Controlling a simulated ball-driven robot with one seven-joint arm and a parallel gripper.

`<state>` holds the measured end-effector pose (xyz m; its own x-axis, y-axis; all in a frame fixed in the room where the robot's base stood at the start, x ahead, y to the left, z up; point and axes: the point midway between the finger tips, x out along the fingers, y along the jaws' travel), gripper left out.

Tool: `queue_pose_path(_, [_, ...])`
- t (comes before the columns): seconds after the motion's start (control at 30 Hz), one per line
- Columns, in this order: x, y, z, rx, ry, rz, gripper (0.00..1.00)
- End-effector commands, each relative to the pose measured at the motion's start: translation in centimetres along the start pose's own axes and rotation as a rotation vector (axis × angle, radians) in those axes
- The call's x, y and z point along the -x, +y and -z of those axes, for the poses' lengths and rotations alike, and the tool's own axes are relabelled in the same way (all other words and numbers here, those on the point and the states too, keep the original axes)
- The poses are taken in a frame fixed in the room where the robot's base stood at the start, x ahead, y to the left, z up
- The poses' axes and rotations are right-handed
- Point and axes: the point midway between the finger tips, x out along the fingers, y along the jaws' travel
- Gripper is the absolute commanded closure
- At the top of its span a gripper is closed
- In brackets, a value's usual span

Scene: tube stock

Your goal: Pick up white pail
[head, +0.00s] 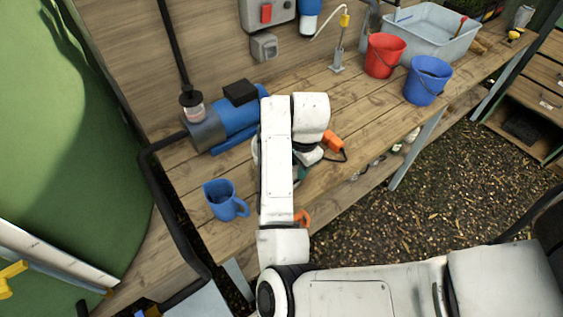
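No white pail shows clearly in the head view. A thin pale curved edge (255,153) peeks out left of my white arm link, on the bench; I cannot tell if it belongs to the white pail. My arm reaches over the workbench and bends down at its far end. My gripper's fingers are hidden behind my arm, so I cannot see their opening or any contact. Whitish and teal parts show just right of the arm, too covered to name.
The wooden workbench (180,165) holds a blue pump (235,118), a blue jug (224,203), an orange-handled tool (333,141), a red bucket (383,55), a blue bucket (427,82) and a grey tub (436,30).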

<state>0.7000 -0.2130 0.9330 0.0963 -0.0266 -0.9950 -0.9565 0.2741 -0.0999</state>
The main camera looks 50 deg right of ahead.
Motion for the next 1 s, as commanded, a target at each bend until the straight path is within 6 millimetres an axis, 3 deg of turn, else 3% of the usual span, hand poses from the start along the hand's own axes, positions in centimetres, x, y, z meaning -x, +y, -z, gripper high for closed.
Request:
queue_pose_path(0.33, [-0.94,0.03,0.03,-0.001,0.000,0.000,0.67])
queue_pose_path(0.67, [-0.91,0.03,0.03,-0.001,0.000,0.000,0.99])
queue_pose_path(1.0, [-0.89,0.03,0.02,-0.001,0.000,0.000,1.00])
